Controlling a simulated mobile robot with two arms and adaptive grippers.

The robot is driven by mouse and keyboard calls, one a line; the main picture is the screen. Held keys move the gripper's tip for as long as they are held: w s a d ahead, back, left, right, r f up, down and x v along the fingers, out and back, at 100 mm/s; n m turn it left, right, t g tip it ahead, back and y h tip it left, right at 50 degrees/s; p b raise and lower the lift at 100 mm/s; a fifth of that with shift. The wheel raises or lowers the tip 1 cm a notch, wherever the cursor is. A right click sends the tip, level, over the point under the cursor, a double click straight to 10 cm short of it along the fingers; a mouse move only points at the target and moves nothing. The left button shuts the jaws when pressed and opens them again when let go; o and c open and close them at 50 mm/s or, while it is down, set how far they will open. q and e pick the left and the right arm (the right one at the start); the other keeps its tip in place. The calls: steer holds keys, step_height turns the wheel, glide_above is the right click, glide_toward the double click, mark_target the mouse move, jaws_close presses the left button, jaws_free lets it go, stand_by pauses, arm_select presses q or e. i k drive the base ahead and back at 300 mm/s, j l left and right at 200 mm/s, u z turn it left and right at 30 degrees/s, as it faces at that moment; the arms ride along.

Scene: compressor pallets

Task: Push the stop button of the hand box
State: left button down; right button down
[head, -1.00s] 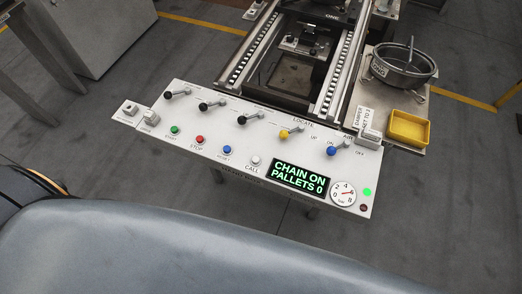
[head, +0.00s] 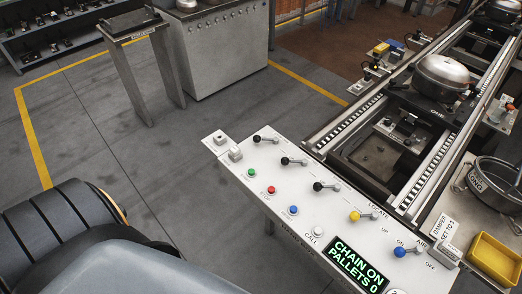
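The hand box (head: 327,219) is a white sloped panel in the lower middle of the head view. Its stop button (head: 271,189) is red and stands between the green start button (head: 251,173) and a blue button (head: 293,210). A white call button (head: 317,230) follows to the right. The display (head: 358,264) reads "CHAIN ON PALLETS 0" in green. Neither of my grippers is in view.
A yellow tray (head: 496,257) and a pan (head: 497,181) are at right. Open floor (head: 120,150) lies left.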

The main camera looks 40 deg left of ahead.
mark_target(271, 189)
steer(key=u, duration=0.95)
